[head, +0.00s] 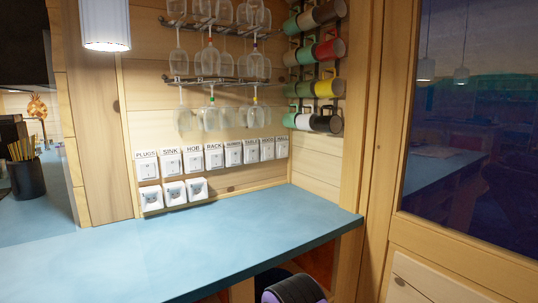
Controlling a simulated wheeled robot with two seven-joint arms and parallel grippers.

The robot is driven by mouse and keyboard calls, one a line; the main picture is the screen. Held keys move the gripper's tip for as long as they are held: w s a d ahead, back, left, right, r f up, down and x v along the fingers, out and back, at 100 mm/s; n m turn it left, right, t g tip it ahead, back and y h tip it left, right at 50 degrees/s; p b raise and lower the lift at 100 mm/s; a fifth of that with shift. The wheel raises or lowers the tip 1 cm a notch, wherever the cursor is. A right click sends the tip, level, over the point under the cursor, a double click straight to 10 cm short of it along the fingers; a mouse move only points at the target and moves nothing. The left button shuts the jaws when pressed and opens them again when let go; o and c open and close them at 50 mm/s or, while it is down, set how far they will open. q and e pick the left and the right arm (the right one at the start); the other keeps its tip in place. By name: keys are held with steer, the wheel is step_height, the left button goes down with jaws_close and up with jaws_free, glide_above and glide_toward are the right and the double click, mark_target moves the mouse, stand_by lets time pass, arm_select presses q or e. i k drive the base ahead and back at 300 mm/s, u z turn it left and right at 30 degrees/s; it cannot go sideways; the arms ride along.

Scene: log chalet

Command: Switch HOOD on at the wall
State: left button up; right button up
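A row of white wall switches with printed labels runs along the wooden wall above the blue counter. The HOOD switch (267,152) appears to be the second from the right end, with its small label above it; the label is hard to read at this size. The PLUGS switch (147,170), SINK switch (170,164), HOB switch (193,160) and RACK switch (214,157) are at the left of the row. Whether the HOOD rocker is on or off is too small to tell. Neither of my grippers shows in the head view.
The blue counter (190,250) below the switches is clear. White sockets (174,193) sit under the left switches. Glasses hang from racks (205,80) above, and coloured mugs (327,87) hang at the right. A pendant lamp (105,25) hangs at upper left. A dark window (470,120) is at the right.

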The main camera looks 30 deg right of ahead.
mark_target(268, 150)
steer(key=k, duration=0.5)
steer(key=z, duration=1.65)
steer(key=i, duration=1.2)
steer(key=u, duration=1.85)
